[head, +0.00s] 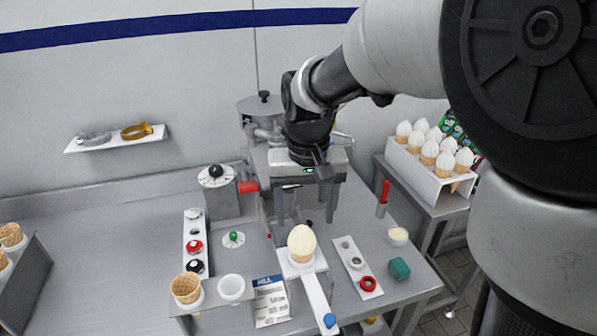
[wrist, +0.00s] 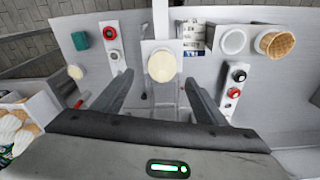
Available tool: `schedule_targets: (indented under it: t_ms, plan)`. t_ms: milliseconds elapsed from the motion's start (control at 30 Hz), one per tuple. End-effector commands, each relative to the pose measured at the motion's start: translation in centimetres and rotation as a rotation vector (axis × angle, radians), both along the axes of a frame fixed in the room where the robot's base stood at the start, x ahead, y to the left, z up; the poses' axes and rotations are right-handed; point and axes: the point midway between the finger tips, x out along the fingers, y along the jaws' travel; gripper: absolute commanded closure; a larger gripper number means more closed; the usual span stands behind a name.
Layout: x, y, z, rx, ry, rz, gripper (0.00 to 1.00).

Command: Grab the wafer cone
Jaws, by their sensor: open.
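An empty wafer cone (head: 186,287) stands upright in a holder at the front left of the bench; in the wrist view it is at the top right (wrist: 275,43). A cone with a cream-coloured top (head: 302,243) stands upright on a small white stand at front centre; the wrist view shows its top (wrist: 162,66). My gripper (head: 306,215) is open, pointing down, behind the topped cone in the head view. In the wrist view, its fingertips (wrist: 158,77) lie apart on either side of that top. Nothing is between the fingers.
More wafer cones (head: 10,236) sit in a rack at far left. A white box (head: 421,176) of topped cones stands at right. A white cup (head: 231,288) is beside the empty cone. Strips with small red, black and grey parts flank the centre. The bench's left middle is clear.

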Motion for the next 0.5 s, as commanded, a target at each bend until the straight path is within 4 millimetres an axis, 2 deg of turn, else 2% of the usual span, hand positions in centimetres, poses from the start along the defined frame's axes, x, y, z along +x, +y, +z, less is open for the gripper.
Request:
schedule_targets:
  t_ms: [33, 100, 367, 500]
  plan:
    - [0.0, 0.0, -1.2, -0.001, 0.004, 0.0, 0.34]
    - [0.2, 0.0, -2.3, 0.0, 0.003, -0.001, 0.34]
    - [0.4, 0.1, -4.3, 0.0, 0.0, 0.001, 0.34]
    - [0.3, 0.4, -6.2, -0.001, 0.004, 0.001, 0.34]
